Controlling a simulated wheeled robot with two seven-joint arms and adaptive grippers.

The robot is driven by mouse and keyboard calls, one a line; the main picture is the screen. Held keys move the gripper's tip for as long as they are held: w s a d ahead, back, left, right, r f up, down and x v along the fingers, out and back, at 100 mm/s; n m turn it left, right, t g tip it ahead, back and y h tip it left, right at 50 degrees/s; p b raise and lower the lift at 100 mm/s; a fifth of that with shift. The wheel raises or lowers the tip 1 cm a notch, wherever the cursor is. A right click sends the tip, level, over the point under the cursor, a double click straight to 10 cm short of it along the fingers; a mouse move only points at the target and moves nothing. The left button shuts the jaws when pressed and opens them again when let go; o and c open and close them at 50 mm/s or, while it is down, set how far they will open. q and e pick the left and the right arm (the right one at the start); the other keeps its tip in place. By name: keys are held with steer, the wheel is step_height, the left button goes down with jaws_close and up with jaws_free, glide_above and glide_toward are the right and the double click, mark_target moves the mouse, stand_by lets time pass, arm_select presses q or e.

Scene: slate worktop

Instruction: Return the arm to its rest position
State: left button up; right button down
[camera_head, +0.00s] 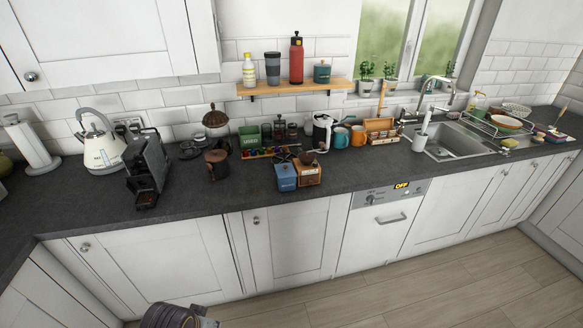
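Neither of my grippers can be made out in the head view. A dark ribbed shape shows at the bottom edge, left of centre, and looks like part of my own body; no fingertips show on it. The slate worktop (225,205) runs along the wall with no arm over it.
A kettle (102,150) and a coffee machine (147,165) stand at the left. A blue box (285,178) and a wooden grinder (308,170) sit near the front edge. Mugs, a sink (455,143) and a dish rack lie to the right. The floor (400,290) is clear.

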arm_select(q)
steer(key=s+f+g, duration=0.1)
steer(key=s+f, duration=0.1)
steer(key=f, duration=1.4)
steer(key=s+f, duration=0.2)
steer(key=f, duration=1.4)
steer(key=s+a+f, duration=0.2)
steer(key=s+f, duration=0.7)
steer(key=s, duration=0.1)
steer(key=s+a+f+g, duration=0.1)
steer(key=s+a+f, duration=0.1)
steer(key=s+f, duration=0.7)
steer(key=s, duration=0.2)
steer(key=shift+s+f, duration=0.2)
steer(key=shift+s, duration=0.1)
